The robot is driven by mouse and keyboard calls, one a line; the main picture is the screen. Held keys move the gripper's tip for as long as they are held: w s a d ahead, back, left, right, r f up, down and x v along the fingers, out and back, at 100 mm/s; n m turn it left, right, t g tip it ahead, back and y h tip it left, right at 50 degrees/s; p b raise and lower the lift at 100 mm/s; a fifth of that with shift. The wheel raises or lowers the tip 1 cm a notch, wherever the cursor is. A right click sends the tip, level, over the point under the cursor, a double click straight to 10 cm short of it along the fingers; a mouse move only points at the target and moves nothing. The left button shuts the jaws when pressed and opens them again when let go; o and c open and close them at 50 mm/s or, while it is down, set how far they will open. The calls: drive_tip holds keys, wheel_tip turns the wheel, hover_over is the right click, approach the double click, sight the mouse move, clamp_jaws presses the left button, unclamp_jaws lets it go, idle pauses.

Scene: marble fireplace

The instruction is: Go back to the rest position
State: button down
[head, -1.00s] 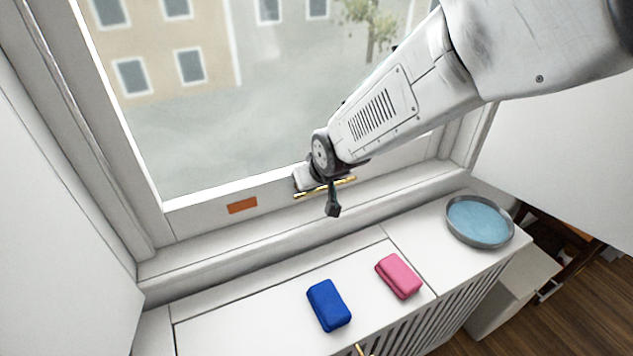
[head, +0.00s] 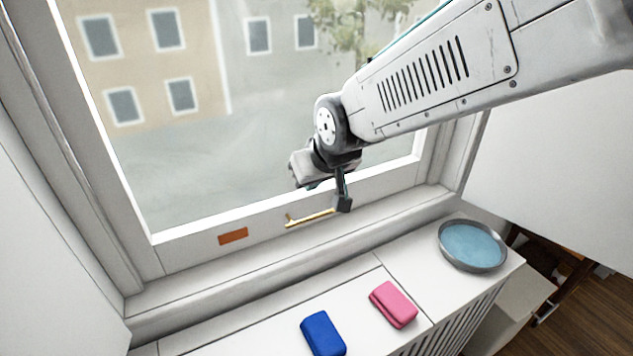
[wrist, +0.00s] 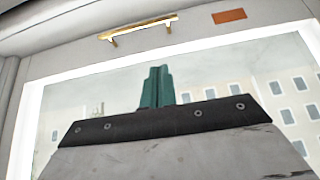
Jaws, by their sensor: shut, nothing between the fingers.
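My gripper (wrist: 158,86) shows in the wrist view as two teal fingers close together, shut and empty, in front of the window pane. In the head view my arm reaches in from the upper right, and its end hangs in front of the lower part of the window; the fingers are mostly hidden there. A gold window handle (head: 308,218) sits on the lower frame, just below my arm's end. It also shows at the top of the wrist view (wrist: 138,29), apart from the fingers.
A blue sponge (head: 323,334) and a pink sponge (head: 393,304) lie on the white radiator cover below the sill. A round grey dish with a blue inside (head: 472,246) stands at its right end. An orange patch (head: 233,236) is on the window frame.

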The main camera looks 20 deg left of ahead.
drive_tip(key=shift+s+d+r, duration=0.1)
drive_tip(key=s+d+r+m+g+h, duration=0.1)
drive_tip(key=s+d+m, duration=0.2)
drive_tip(key=d, duration=1.3)
drive_tip(key=s+d+r+m+g+h, duration=0.1)
drive_tip(key=s+d+r+m+h, duration=0.1)
drive_tip(key=s+d, duration=0.8)
drive_tip(key=s+d+r+m+h, duration=0.2)
drive_tip(key=s+d+m, duration=0.3)
drive_tip(key=d, duration=1.7)
drive_tip(key=shift+s+d+g, duration=0.15)
drive_tip(key=shift+s+g, duration=0.25)
drive_tip(key=shift+s, duration=0.8)
drive_tip(key=shift+r, duration=0.1)
